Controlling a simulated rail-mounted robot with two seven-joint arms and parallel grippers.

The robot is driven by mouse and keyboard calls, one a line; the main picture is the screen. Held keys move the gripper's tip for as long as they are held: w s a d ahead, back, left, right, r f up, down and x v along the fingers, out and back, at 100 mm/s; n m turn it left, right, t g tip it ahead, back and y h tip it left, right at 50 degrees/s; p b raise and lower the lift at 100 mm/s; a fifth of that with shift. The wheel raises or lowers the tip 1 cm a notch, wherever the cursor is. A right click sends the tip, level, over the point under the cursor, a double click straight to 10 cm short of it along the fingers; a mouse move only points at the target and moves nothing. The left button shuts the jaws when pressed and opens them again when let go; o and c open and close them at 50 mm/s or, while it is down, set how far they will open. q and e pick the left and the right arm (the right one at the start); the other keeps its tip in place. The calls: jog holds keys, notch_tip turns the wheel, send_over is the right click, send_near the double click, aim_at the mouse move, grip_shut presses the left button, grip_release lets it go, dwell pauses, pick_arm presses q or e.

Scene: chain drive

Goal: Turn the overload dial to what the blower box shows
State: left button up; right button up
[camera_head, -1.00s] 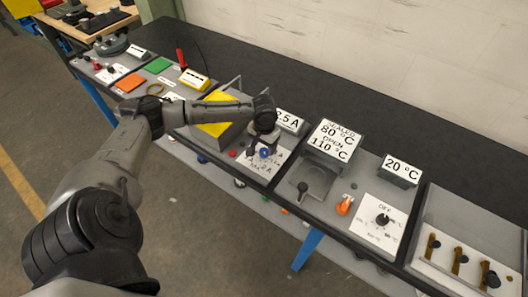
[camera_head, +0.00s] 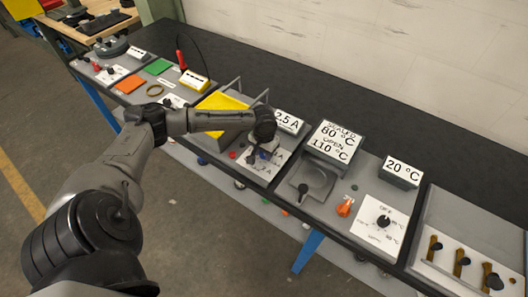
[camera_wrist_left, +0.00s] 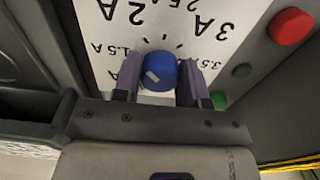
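In the head view my left gripper (camera_head: 260,152) covers most of the dial. The box behind it (camera_head: 289,122) has a label reading 2.5 A, its left edge partly hidden by my wrist. My right gripper is out of view.
A red button (camera_wrist_left: 290,26) and a green one (camera_wrist_left: 219,100) sit right of the dial in the wrist view. A yellow-faced open case (camera_head: 222,103) stands left of my wrist. Right are a station labelled 80 °C and 110 °C (camera_head: 333,140) and a 20 °C box (camera_head: 402,170).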

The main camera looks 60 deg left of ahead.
pick_arm(q)
jog(key=c, duration=0.5)
jog(key=shift+o, duration=0.2)
jog(key=shift+r+p, duration=0.2)
jog(key=shift+p, duration=0.35)
jog(key=m+p, duration=0.4)
jog(key=p, duration=0.2)
jog(key=shift+r+m, duration=0.1)
jog(key=shift+m, duration=0.2)
jog(key=m+p, duration=0.3)
jog(key=shift+f, duration=0.2)
jog(key=shift+m, duration=0.5)
jog(key=shift+f, duration=0.1)
jog(key=o, duration=0.9)
jog(key=shift+o, duration=0.2)
